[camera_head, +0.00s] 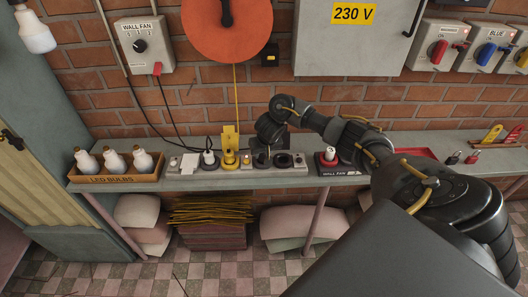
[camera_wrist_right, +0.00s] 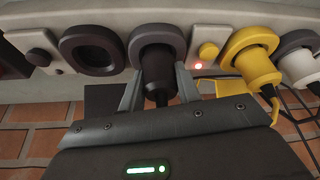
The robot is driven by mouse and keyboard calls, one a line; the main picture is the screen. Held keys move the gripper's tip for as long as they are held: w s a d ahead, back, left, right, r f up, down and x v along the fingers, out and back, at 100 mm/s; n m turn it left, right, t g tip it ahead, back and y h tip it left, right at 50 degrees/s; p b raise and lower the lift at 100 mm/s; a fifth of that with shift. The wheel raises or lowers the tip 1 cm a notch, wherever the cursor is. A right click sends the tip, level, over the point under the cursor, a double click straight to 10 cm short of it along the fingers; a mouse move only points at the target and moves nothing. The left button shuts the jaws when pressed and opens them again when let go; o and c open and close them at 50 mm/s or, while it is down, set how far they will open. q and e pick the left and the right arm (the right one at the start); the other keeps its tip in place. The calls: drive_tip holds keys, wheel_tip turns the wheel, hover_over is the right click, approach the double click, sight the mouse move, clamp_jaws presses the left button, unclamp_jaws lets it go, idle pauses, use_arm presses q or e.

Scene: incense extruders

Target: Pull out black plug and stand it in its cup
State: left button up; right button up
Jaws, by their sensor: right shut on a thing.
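The black plug (camera_wrist_right: 158,72) sits in a dark round socket of the grey power strip (camera_wrist_right: 225,22) in the wrist view. My right gripper (camera_wrist_right: 158,84) has a finger on each side of the plug and is shut on it. In the head view my right gripper (camera_head: 262,155) reaches down onto the strip (camera_head: 182,171) and mostly hides the plug. I cannot tell whether this is the plug's cup. My left gripper is not in view.
A yellow plug (camera_wrist_right: 255,62) and a white plug (camera_wrist_right: 299,67) sit beside the black one, cords hanging. An empty dark socket (camera_wrist_right: 90,50) is on the other side. A red light (camera_wrist_right: 197,66) glows nearby. A bulb tray (camera_head: 117,178) stands at the shelf's left.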

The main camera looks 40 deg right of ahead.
drive_tip(key=shift+f, duration=0.2)
drive_tip(key=o, duration=1.1)
drive_tip(key=shift+c, duration=0.2)
drive_tip(key=shift+a+r, duration=0.1)
drive_tip(key=shift+r, duration=0.25)
drive_tip(key=p+v, duration=0.5)
drive_tip(key=v, duration=0.5)
drive_tip(key=shift+s+p, duration=0.25)
drive_tip(key=shift+p, duration=0.15)
